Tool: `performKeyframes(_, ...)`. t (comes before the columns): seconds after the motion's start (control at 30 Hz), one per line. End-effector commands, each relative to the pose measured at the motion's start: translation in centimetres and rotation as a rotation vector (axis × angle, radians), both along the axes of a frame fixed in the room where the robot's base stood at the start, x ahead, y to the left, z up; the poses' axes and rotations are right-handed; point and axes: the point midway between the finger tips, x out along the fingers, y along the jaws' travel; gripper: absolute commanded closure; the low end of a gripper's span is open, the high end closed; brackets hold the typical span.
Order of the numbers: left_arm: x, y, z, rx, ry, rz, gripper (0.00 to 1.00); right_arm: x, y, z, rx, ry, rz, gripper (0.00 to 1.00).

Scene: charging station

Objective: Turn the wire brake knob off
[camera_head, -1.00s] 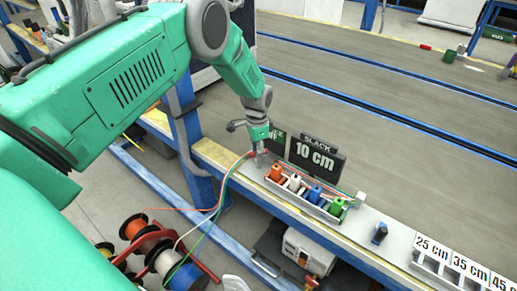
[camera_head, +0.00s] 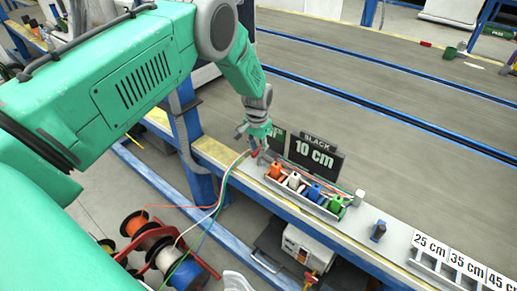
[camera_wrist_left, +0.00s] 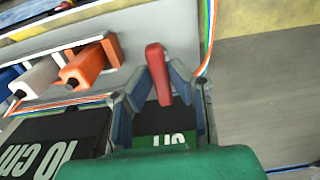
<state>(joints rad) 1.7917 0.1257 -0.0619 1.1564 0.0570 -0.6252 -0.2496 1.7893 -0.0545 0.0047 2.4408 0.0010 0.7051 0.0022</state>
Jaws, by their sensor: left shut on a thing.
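The wire brake knob (camera_wrist_left: 157,73) is a red lever at the left end of the wire bench. In the left wrist view it stands between the fingers of my left gripper, which is shut on it. Part of a green display (camera_wrist_left: 160,140) shows between the fingers in the wrist view. My right gripper is not in view.
Orange, white, blue and green blocks (camera_head: 334,204) sit in a row right of my left gripper. Colored wires (camera_head: 222,190) run from floor spools (camera_head: 163,256) up past the gripper. A dark blue item (camera_head: 378,231) and length-marked slots (camera_head: 430,262) lie further right.

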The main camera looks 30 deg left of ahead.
Motion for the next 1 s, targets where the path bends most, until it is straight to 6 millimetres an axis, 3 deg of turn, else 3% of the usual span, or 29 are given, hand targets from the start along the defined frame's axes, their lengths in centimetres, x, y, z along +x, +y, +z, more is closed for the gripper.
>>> performKeyframes(0.03, -0.8, 0.3, -0.5, 0.002, 0.020, 0.007, 1.00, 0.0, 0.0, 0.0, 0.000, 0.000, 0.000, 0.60)
performKeyframes(0.37, -0.9, 0.2, -0.6, 0.002, 0.024, 0.008, 1.00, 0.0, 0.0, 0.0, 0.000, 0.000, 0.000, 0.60)
performKeyframes(0.4, -0.9, 0.2, -0.6, 0.002, 0.024, 0.008, 0.78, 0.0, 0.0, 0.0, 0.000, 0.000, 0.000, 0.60)
performKeyframes(0.43, -0.9, 0.2, -0.6, 0.001, 0.024, 0.008, 0.68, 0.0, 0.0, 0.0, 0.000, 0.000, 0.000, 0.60)
performKeyframes(0.47, -0.8, 0.2, -0.6, 0.000, 0.022, 0.008, 0.66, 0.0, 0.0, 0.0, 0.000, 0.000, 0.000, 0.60)
performKeyframes(0.8, -0.3, 0.0, 0.0, 0.000, 0.010, 0.005, 0.66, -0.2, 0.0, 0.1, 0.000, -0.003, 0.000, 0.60)
performKeyframes(1.0, -0.2, 0.0, 2.9, -0.001, 0.006, 0.006, 0.66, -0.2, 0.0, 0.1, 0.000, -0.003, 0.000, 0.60)
